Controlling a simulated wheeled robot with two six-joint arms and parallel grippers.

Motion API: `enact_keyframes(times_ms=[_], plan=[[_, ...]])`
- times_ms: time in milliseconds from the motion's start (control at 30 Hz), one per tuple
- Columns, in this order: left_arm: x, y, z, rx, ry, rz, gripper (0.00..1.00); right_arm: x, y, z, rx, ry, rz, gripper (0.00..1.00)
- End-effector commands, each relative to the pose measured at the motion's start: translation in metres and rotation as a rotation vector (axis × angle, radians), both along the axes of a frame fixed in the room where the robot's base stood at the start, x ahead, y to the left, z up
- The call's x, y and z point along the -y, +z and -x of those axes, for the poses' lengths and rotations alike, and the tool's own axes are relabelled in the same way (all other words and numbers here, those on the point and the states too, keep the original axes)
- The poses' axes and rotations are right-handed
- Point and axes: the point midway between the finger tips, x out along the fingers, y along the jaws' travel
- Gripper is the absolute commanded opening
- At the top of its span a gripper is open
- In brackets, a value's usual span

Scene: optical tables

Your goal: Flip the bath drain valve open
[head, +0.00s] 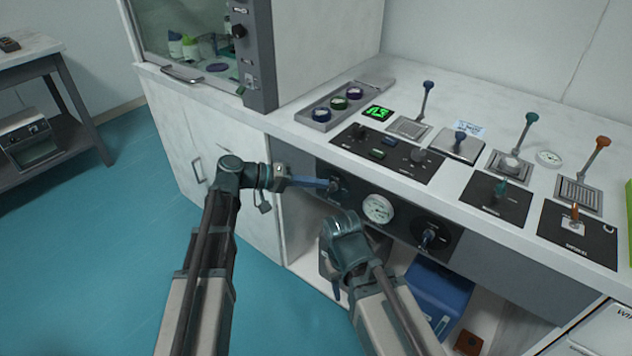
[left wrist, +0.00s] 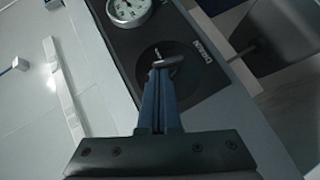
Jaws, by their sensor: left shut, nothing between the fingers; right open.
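The drain valve (head: 336,188) is on the dark front panel below the bench top, left of the round gauge. In the left wrist view its grey handle (left wrist: 168,62) sits on a black round plate with lettering beside it that seems to read DRAIN. My left gripper (head: 324,184) reaches in from the left with its blue fingers shut and empty. In the left wrist view the fingertips (left wrist: 160,74) are right at the handle; I cannot tell whether they touch it. My right gripper (head: 336,286) hangs low before the open shelf, open and partly hidden by its own wrist.
A pressure gauge (head: 378,209) and a second valve (head: 428,238) are to the right on the same panel. A blue container (head: 438,292) stands on the shelf below. Levers and control plates (head: 388,152) fill the bench top.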

Motion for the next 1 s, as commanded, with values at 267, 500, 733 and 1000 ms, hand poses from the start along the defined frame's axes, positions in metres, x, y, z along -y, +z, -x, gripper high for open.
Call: enact_keyframes(times_ms=[267,500,733,1000], plan=[[0.005,0.011,-0.005,0.114,-0.001,-0.156,0.0,0.0,0.037,0.0,0.0,0.0,0.0,0.5],[0.01,0.013,-0.001,0.219,-0.002,-0.3,0.0,0.0,0.059,0.0,0.0,0.0,0.0,0.5],[0.015,0.014,0.003,0.329,-0.002,-0.45,0.0,0.0,0.078,0.0,0.0,0.0,0.0,0.5],[0.022,0.013,0.008,0.47,-0.003,-0.641,0.0,0.0,0.094,0.0,0.0,0.0,0.0,0.5]])
